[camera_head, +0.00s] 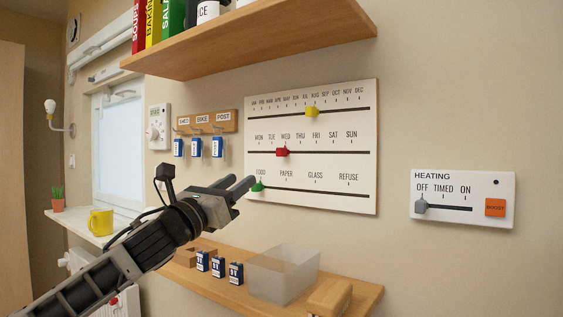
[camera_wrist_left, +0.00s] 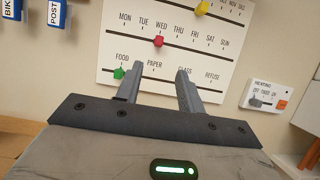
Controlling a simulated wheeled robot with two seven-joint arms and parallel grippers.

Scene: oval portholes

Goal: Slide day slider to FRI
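The day slider is a red knob (camera_head: 282,152) on the middle track of a white wall board (camera_head: 340,200). It stands under WED, and FRI is printed further right on the same row. The red knob (camera_wrist_left: 158,41) also shows in the left wrist view, beyond my fingertips. My left gripper (camera_head: 246,186) is in front of the board's lower left, near the green knob (camera_head: 258,187). In the left wrist view its fingers (camera_wrist_left: 160,80) are apart with nothing between them, below the red knob. My right gripper is in neither view.
A yellow knob (camera_head: 311,111) sits on the month track above. A wooden shelf (camera_head: 250,38) overhangs the board. A lower shelf (camera_head: 365,295) holds a clear bin (camera_head: 283,272) and batteries. A heating panel (camera_head: 462,199) is at right.

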